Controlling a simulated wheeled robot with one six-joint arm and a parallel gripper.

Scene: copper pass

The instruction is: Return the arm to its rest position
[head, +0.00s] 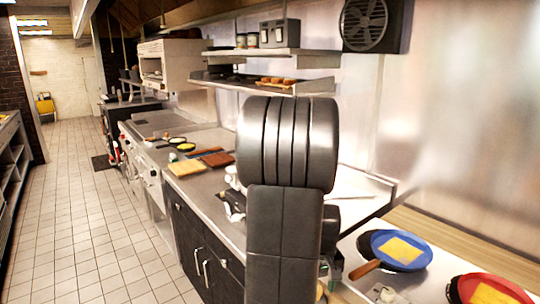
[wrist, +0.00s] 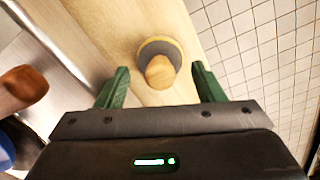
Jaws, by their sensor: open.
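My gripper (wrist: 160,72) is open in the wrist view, its two green fingers spread apart with nothing held. Beyond and between the fingertips, a round thing with a wooden knob (wrist: 160,72) and a dark, yellow-edged base stands on a pale wooden surface (wrist: 105,30). I cannot tell how far below the fingers it is. In the head view my dark arm rises in front of the counter and hides most of the gripper.
A blue pan (head: 385,263) with a yellow square and a red pan (head: 462,292) are at right. A steel counter (head: 215,187) carries boards and small dishes. A shelf (head: 300,87) and wall fan (head: 365,25) are above. The tiled aisle (head: 80,220) at left is clear.

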